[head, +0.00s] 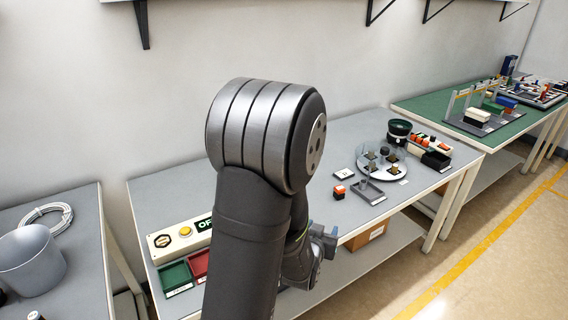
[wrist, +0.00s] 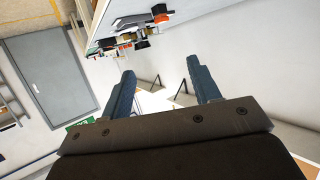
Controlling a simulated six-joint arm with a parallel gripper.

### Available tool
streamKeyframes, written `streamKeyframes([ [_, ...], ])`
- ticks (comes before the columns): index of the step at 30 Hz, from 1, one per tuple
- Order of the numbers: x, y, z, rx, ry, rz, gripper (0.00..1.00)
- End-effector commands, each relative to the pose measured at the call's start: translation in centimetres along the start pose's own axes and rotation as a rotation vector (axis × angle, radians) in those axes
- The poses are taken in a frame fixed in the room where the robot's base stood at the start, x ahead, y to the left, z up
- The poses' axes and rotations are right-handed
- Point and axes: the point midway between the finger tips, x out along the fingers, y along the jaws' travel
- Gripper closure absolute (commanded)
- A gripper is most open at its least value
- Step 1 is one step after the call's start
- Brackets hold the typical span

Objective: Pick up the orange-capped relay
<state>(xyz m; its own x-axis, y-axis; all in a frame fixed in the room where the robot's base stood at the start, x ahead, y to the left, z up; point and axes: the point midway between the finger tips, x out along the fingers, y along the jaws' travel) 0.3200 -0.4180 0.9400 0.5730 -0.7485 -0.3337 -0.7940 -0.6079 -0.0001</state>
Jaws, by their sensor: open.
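A small block with an orange-red top and dark lower part, which looks like the orange-capped relay (head: 339,191), stands on the grey table left of the round feeder plate. Several similar orange-topped pieces (head: 421,138) sit in a light rack at the table's back right. My gripper (wrist: 161,72) shows two blue fingers spread apart with nothing between them in the wrist view. In the head view my gripper (head: 328,243) is partly hidden by my arm, near the table's front edge and apart from the relay. The wrist view does not clearly show the relay.
A round white plate (head: 370,176) with small pieces, a dark bowl (head: 399,130) and a grey stand (head: 369,192) occupy the table's right. A control box with a yellow button (head: 185,231) and green (head: 174,276) and red trays are at the left. My arm hides the table's middle.

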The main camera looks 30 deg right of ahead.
Motion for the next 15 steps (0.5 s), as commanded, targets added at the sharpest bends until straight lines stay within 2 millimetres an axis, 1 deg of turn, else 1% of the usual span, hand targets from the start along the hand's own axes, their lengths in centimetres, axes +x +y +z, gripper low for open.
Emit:
streamKeyframes([
  [5, 0.2, 0.0, 0.0, 0.002, -0.004, -0.001, 0.44],
  [8, 1.7, -0.3, -0.2, 0.019, -0.028, -0.009, 0.44],
  [11, 4.7, -0.8, -0.5, 0.057, -0.086, -0.02, 0.44],
  [15, 10.1, -1.8, -1.3, 0.126, -0.208, -0.025, 0.44],
])
